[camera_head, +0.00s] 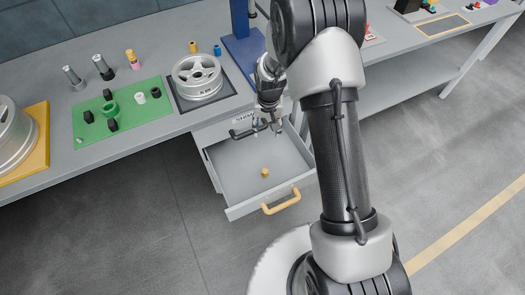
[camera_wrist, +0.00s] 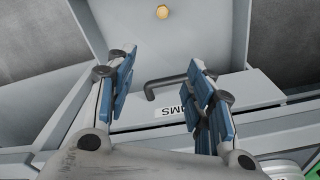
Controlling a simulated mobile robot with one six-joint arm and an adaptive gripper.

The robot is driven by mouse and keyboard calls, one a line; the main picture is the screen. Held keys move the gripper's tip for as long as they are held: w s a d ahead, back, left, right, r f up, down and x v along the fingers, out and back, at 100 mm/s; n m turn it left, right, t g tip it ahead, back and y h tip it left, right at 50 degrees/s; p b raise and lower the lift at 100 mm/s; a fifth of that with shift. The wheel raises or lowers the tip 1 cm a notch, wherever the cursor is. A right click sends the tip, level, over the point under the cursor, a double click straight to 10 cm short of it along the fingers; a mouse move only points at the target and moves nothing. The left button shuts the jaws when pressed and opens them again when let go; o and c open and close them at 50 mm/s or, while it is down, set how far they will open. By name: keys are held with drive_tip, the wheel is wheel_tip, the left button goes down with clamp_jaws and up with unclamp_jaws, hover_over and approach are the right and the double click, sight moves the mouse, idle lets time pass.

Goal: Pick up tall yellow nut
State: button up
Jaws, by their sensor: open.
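A small yellow nut (camera_head: 265,173) stands alone on the floor of the open drawer (camera_head: 237,211). In the wrist view, the nut (camera_wrist: 162,12) shows at the top edge, seen from above with a six-sided outline. My gripper (camera_head: 266,128) is above the back of the drawer, near the drawer cabinet's front. In the wrist view, my gripper (camera_wrist: 160,75) has its blue-padded fingers wide apart with nothing between them. The nut lies beyond the fingertips, apart from them. A dark handle (camera_wrist: 165,85) on the cabinet front shows behind the fingers.
The drawer has a yellow handle (camera_head: 281,202) and raised walls around the nut. The workbench (camera_head: 150,150) above carries a silver wheel (camera_head: 197,80), a green mat (camera_head: 84,130) with dark parts, a yellow cylinder (camera_head: 193,47) and a blue one (camera_head: 217,50).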

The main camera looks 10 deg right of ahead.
drive_tip(key=p, duration=0.1)
hover_over(265, 170)
wheel_tip(265, 170, down, 13)
drive_tip(key=shift+m+g, duration=0.3)
drive_tip(key=shift+g, duration=0.1)
drive_tip(key=f+b, duration=0.1)
drive_tip(key=f, duration=0.4)
drive_tip(key=f+b, duration=0.2)
drive_tip(key=f, duration=0.4)
drive_tip(key=shift+s+d+f+b, duration=0.15)
drive_tip(key=shift+s+f+b, duration=0.05)
drive_tip(key=shift+b, duration=0.1)
drive_tip(key=shift+w+f+b, duration=0.15)
drive_tip(key=shift+f+b, duration=0.55)
drive_tip(key=shift+f, duration=0.85)
drive_tip(key=shift+w+f+b, duration=0.1)
drive_tip(key=shift+f+b, duration=0.55)
drive_tip(key=shift+f, duration=0.85)
drive_tip(key=shift+r, duration=0.1)
drive_tip(key=shift+c, duration=0.5)
clamp_jaws()
